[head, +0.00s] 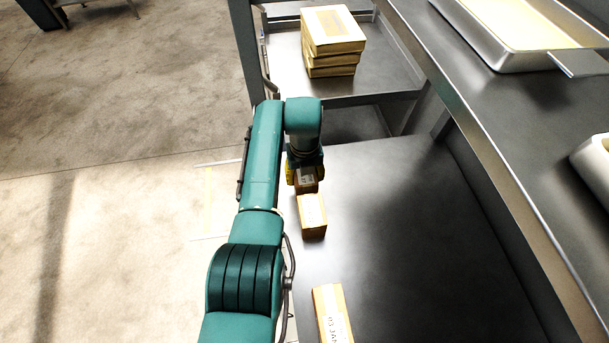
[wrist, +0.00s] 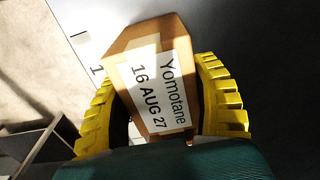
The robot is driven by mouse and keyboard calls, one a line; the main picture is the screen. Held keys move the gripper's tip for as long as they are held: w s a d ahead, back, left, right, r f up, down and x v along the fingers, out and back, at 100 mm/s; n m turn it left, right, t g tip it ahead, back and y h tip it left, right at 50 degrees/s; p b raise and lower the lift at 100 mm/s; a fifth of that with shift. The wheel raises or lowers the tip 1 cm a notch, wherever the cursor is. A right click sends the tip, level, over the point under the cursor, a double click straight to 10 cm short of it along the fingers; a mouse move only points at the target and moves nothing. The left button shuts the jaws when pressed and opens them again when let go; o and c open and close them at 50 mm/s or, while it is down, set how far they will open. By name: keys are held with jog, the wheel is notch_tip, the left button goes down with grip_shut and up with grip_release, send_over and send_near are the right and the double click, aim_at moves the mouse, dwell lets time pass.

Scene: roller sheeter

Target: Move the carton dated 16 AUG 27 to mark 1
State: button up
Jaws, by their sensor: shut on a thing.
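The carton dated 16 AUG 27 (wrist: 150,75) is a brown box with a white label that also reads "Yomotane". It is between the two yellow fingers of my gripper (wrist: 165,108), which are shut on it. In the head view, my gripper (head: 305,172) is at the left side of the dark metal table, and the held carton (head: 306,184) is partly hidden under it. The digit 1 (wrist: 97,71) is printed left of the carton in the wrist view, with a short line (wrist: 80,37) near it. I cannot tell whether the carton touches the table.
A second carton (head: 312,215) stands close in front of the held one. Another carton (head: 332,315), its label partly reading "JAN", is at the bottom edge. Stacked boxes (head: 333,35) sit on a shelf behind. The middle of the table (head: 400,220) is clear.

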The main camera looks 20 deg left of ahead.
jog(key=o, duration=1.3)
jog(key=shift+f, duration=0.15)
jog(key=shift+c, duration=0.2)
notch_tip(320, 180, up, 12)
jog(key=shift+r+p, duration=0.15)
jog(key=shift+p, duration=1.1)
